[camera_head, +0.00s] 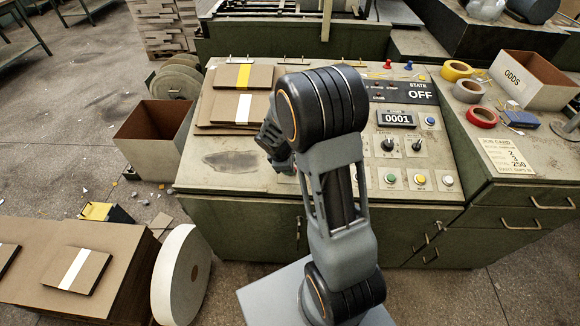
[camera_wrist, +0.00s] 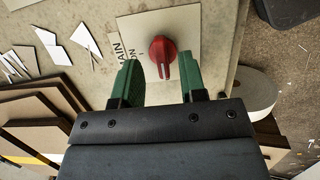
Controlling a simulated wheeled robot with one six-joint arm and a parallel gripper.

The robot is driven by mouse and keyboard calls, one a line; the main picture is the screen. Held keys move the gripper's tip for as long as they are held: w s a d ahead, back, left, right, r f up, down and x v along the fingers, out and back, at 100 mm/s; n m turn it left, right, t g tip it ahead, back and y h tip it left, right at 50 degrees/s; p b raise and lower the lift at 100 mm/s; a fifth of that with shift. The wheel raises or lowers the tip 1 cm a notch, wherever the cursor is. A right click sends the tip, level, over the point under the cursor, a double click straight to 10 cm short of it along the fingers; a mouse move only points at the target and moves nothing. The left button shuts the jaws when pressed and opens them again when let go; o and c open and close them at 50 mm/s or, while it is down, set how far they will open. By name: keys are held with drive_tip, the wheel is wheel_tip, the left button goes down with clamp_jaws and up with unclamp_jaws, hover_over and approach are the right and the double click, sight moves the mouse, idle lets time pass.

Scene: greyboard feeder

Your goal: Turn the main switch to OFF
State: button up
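The main switch is a red rotary knob (camera_wrist: 163,52) on a pale square plate (camera_wrist: 205,30) in the wrist view. Its ridge points down in that picture, toward my gripper. A label (camera_wrist: 122,48) beside it reads "MAIN", with "ON" below, partly covered. My gripper (camera_wrist: 160,68) is open, its green fingers on either side of the knob in the picture, with nothing held. I cannot tell whether they touch it. In the head view my arm hides the switch and the fingertips. The state sign (camera_head: 405,92) there reads OFF.
The control panel (camera_head: 235,160) carries stacked boards (camera_head: 235,108), a counter (camera_head: 396,118) reading 0001, levers and several buttons. Tape rolls (camera_head: 468,90) and an ODDS box (camera_head: 530,80) stand on the right. Paper scraps (camera_wrist: 50,45) lie left of the knob in the wrist view.

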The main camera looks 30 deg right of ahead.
drive_tip(key=v, duration=1.2)
drive_tip(key=shift+f, duration=0.1)
drive_tip(key=s+a+r+m+t+y, duration=0.1)
drive_tip(key=s+a+r+m+y, duration=0.1)
drive_tip(key=s+m, duration=0.4)
drive_tip(key=s+a+r+m+t+y, duration=0.1)
drive_tip(key=s+a+r+m, duration=0.2)
drive_tip(key=s+r+m, duration=0.2)
drive_tip(key=s+m, duration=0.1)
drive_tip(key=s, duration=0.2)
drive_tip(key=shift+s+t+y, duration=0.3)
drive_tip(key=shift+s+y, duration=0.1)
drive_tip(key=shift+a, duration=0.1)
